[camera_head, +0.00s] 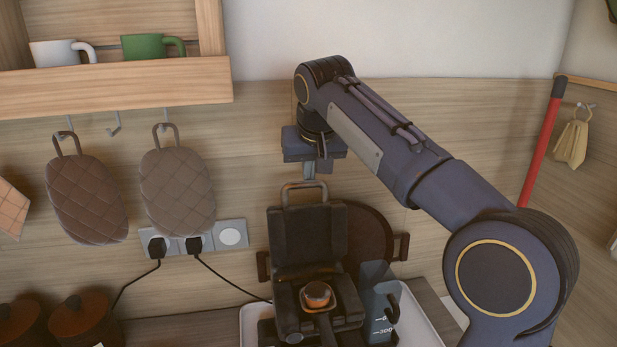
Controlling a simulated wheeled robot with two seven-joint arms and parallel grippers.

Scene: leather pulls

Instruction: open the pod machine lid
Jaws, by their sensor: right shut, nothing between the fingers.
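The dark pod machine (288,315) stands on a counter below my right arm. Its lid (307,237) stands upright at the back, with a brown loop handle (291,189) at its top edge. The machine's top is exposed, with a round copper-brown piece (317,293) in it. My right gripper (315,172) is shut and empty, just above and behind the loop handle. I cannot tell whether its fingertips touch the handle. My left gripper is not in view.
A round brown tray (365,243) with side handles leans behind the machine. A grey measuring jug (377,305) stands at its right on a pale tray (415,328). Dark pots (82,318) stand at the left. Quilted mitts (178,193) hang on the wall near plugged-in cords.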

